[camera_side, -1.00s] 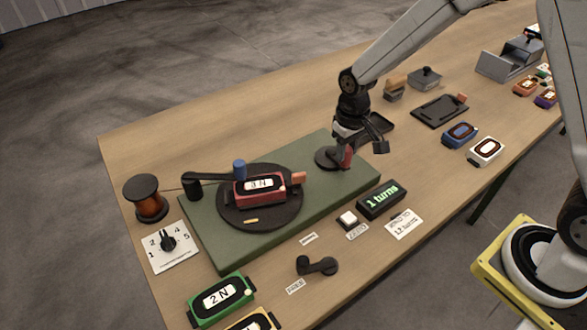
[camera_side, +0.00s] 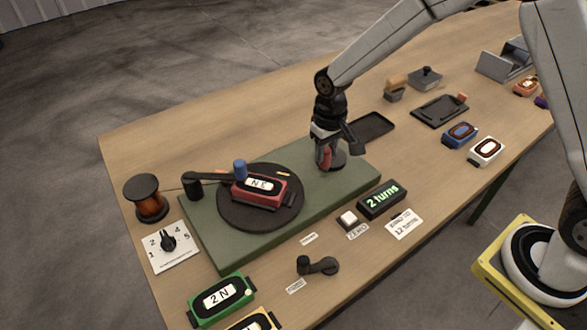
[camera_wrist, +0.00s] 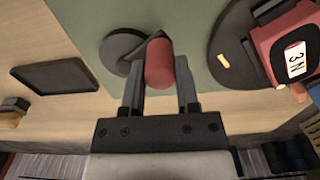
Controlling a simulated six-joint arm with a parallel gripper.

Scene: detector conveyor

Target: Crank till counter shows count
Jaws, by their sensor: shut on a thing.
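My gripper (camera_side: 324,160) is shut on the red crank knob (camera_wrist: 160,66), which stands between its two fingers in the wrist view. The crank's dark round disc (camera_wrist: 122,48) sits at the right end of the green base (camera_side: 215,250). The counter (camera_side: 381,200) is a black box and reads "2 turns" in green. A dark turntable (camera_side: 240,222) on the base carries a red device (camera_side: 262,190) with a white label. A dark arm with a blue knob (camera_side: 239,168) reaches over the turntable.
A white card (camera_side: 404,223) beside the counter seems to read 12 turns. A white button (camera_side: 348,218), a black lever (camera_side: 318,265), a dial (camera_side: 168,241) and a copper spool (camera_side: 149,200) stand around the base. An empty black tray (camera_side: 372,125) lies behind the crank.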

